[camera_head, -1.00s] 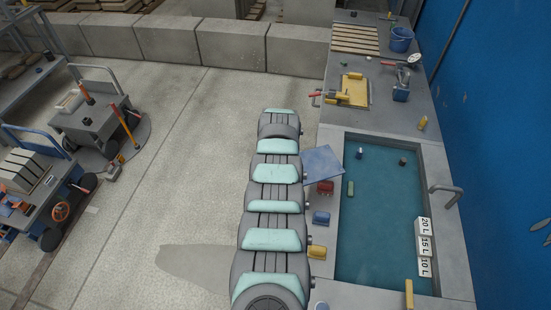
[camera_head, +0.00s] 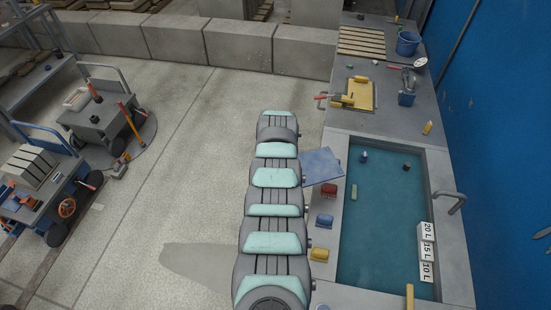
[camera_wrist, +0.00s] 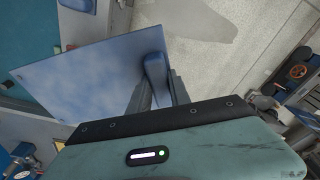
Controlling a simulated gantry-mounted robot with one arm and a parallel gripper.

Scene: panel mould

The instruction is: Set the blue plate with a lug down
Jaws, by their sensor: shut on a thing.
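In the wrist view the plate (camera_wrist: 95,72) stretches out to the left from my gripper (camera_wrist: 160,88). Its rounded blue lug (camera_wrist: 156,70) stands at the plate's right end, between my fingers, which are shut on it. My gripper is hidden behind the arm in the head view. How high the plate is above the bench cannot be told.
A basin of water (camera_head: 380,210) is set in the grey bench.

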